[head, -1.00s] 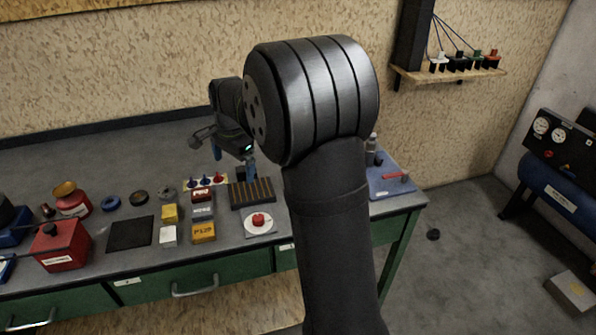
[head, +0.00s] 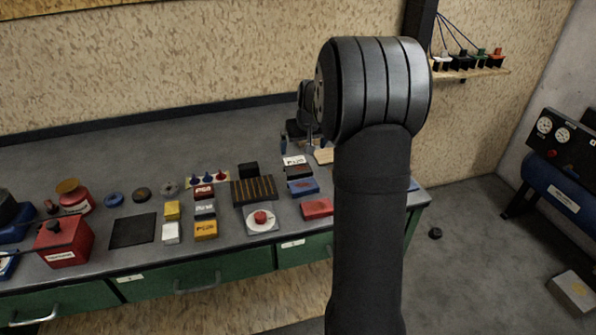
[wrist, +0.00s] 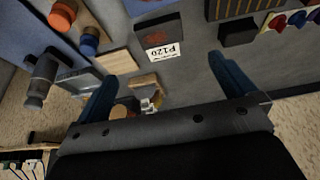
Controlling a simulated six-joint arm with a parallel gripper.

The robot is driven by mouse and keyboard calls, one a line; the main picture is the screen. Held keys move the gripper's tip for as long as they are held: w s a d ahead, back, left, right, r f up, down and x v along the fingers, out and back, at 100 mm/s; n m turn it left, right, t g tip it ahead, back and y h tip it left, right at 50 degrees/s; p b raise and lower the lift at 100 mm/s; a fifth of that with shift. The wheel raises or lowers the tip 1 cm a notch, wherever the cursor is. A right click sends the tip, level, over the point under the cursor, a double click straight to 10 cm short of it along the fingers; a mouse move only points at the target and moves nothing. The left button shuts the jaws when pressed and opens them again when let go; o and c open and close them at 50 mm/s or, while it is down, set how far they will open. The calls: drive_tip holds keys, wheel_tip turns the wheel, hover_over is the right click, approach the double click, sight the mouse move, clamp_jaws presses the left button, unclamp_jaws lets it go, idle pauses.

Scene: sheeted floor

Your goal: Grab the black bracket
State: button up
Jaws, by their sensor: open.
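A small black angular block (head: 248,170), which looks like the black bracket, stands on the bench behind the slotted black tray. In the wrist view a black piece (wrist: 238,32) that appears to be the same one lies beyond the right fingertip; its exact shape is hard to tell. My gripper (head: 300,145) is above the back of the bench, to the right of the black block and partly hidden by my arm. In the wrist view my gripper (wrist: 162,68) has its blue fingers spread, with nothing between them and apart from the black piece.
The slotted tray (head: 254,191) is in front of the black block. Blue (head: 303,187) and red (head: 317,208) boxes stand to its right. Bench at the back left is clear.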

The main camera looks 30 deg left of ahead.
approach(298, 169)
drive_tip(key=f, duration=0.2)
drive_tip(key=shift+a+f, duration=0.2)
drive_tip(key=shift+f, duration=0.05)
drive_tip(key=shift+w+x, duration=0.15)
drive_tip(key=shift+x, duration=1.35)
drive_tip(key=shift+w+x, duration=0.2)
drive_tip(key=shift+x, duration=1.35)
drive_tip(key=shift+a+r, duration=0.15)
drive_tip(key=shift+r, duration=0.05)
drive_tip(key=c, duration=1.1)
drive_tip(key=shift+o, duration=0.2)
drive_tip(key=shift+r, duration=0.1)
